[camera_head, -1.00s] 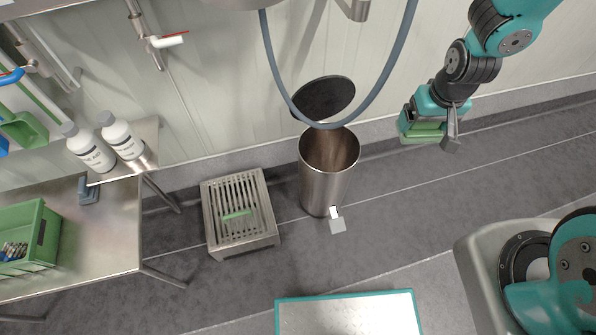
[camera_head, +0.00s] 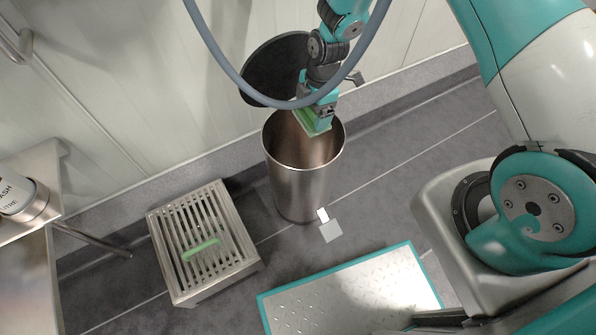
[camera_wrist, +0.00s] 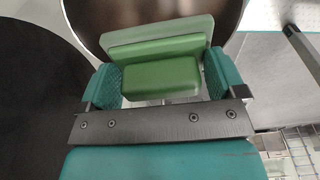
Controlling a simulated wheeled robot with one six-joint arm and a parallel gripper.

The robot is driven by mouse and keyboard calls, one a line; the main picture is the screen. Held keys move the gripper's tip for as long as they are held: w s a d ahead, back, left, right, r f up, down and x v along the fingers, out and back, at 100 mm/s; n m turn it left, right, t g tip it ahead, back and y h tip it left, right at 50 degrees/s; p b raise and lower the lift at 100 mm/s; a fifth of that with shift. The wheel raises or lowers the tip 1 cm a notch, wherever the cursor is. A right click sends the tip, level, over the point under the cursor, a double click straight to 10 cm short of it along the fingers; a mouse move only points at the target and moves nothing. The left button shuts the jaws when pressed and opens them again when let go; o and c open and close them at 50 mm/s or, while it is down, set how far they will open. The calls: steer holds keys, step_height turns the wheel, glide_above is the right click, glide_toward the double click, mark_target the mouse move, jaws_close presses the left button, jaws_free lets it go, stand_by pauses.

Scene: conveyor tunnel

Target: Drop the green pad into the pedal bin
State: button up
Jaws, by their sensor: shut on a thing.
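The green pad (camera_wrist: 160,62) is between the two teal fingers of my gripper (camera_wrist: 162,80) in the wrist view. My gripper (camera_head: 318,112) is shut on the pad, which also shows in the head view (camera_head: 313,121). The pedal bin (camera_head: 298,185) is a tall steel cylinder standing upright on the floor. Its dark round lid (camera_head: 268,75) is tilted open against the wall side. The pad hangs at the bin's mouth, over the opening near the back right of the rim. In the wrist view the bin's rim (camera_wrist: 88,38) curves around behind the pad.
A grey hose (camera_head: 232,72) loops in front of the lid and gripper. A teal-edged metal platform (camera_head: 345,290) lies in front. A bench with a bottle (camera_head: 18,193) is far left.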

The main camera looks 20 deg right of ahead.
steer(key=shift+w+f+b, duration=0.15)
steer(key=shift+f+b, duration=0.15)
steer(key=shift+f, duration=0.2)
steer(key=f+b, duration=0.4)
steer(key=f, duration=0.1)
steer(key=shift+a+f, duration=0.15)
steer(key=shift+a, duration=0.05)
steer(key=o, duration=0.6)
steer(key=shift+o, duration=0.2)
step_height(320, 180, up, 17)
steer(key=d+p, duration=0.2)
steer(key=p, duration=0.1)
steer(key=shift+w+d+r+p, duration=0.2)
steer(key=shift+w+d+p, duration=0.05)
steer(key=shift+d+p, duration=0.1)
